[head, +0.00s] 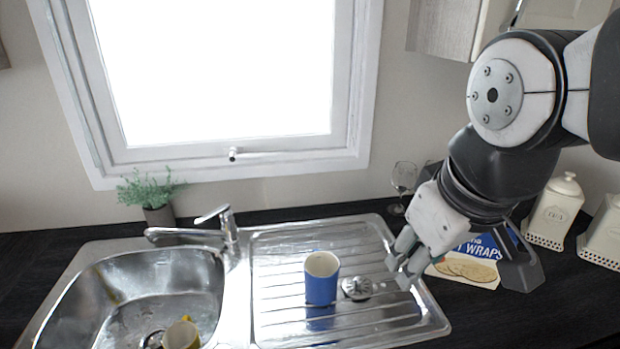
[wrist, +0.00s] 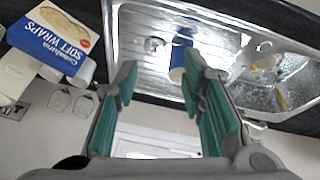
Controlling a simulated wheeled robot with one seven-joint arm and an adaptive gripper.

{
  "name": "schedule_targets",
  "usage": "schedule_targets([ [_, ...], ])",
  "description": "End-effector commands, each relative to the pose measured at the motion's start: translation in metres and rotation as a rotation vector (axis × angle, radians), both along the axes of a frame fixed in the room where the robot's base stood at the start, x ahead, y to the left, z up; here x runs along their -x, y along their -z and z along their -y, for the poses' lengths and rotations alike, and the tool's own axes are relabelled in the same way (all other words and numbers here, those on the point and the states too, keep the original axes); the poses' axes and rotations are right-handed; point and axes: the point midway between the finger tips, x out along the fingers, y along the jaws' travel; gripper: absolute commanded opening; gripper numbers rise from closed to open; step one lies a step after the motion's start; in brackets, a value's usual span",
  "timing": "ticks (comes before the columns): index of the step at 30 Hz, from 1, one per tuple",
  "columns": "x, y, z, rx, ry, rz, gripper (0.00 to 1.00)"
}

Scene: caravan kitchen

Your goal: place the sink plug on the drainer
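A small round metal piece (head: 356,288), which looks like the sink plug, lies on the ribbed drainer (head: 283,246), just right of a blue mug. It also shows in the wrist view (wrist: 153,44), beyond my fingertips. I cannot tell for sure whether it is the loose plug or a fitting of the drainer. My gripper (head: 398,272) is above the right part of the drainer, right of the round piece and apart from it. In the wrist view my gripper (wrist: 161,75) has its fingers spread, with nothing held between them.
The blue mug (head: 321,279) stands upright on the drainer. A yellow mug (head: 181,335) is in the sink bowl (head: 150,285). The tap (head: 228,232) stands between bowl and drainer. A wraps box (head: 468,270), wine glass (head: 403,178) and tea canister (head: 555,212) stand to the right.

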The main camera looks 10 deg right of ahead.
Motion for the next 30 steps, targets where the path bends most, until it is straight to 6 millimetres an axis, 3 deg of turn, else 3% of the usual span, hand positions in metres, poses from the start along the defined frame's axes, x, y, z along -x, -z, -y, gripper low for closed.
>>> schedule_targets([
  [3, 0.021, 0.0, -0.002, -0.073, 0.115, 0.048, 0.37],
  [7, 0.031, 0.001, -0.003, -0.118, 0.185, 0.07, 0.37],
  [30, 0.033, 0.001, -0.003, -0.126, 0.199, 0.072, 0.37],
])
